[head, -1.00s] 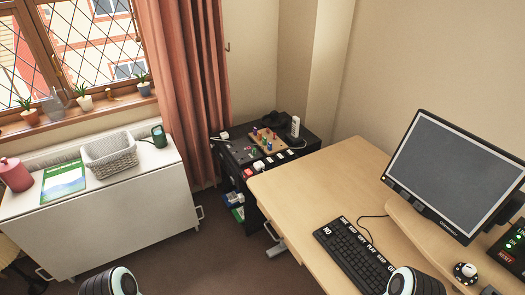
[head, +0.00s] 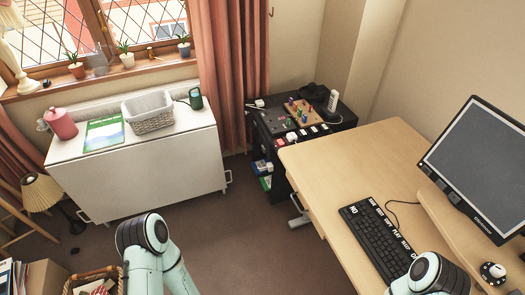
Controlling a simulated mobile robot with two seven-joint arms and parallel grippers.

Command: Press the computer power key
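No part marked as a computer power key can be made out. A black monitor (head: 477,160) with a blank grey screen stands on the raised shelf of the desk at the right. A black keyboard (head: 385,241) with large white labels lies on the desk below it. A round black dial with a white knob (head: 494,270) sits on the shelf at the right edge. My two arms show at the bottom, the left one over the floor and the right one overlapping the keyboard's near end. Neither gripper is in view.
The wooden desk (head: 340,165) is mostly clear left of the keyboard. A black cabinet (head: 262,150) with a pegged board stands behind it. A white cabinet (head: 170,180) carries a basket (head: 150,121). A floor lamp (head: 41,192) and wicker basket (head: 80,283) are at lower left.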

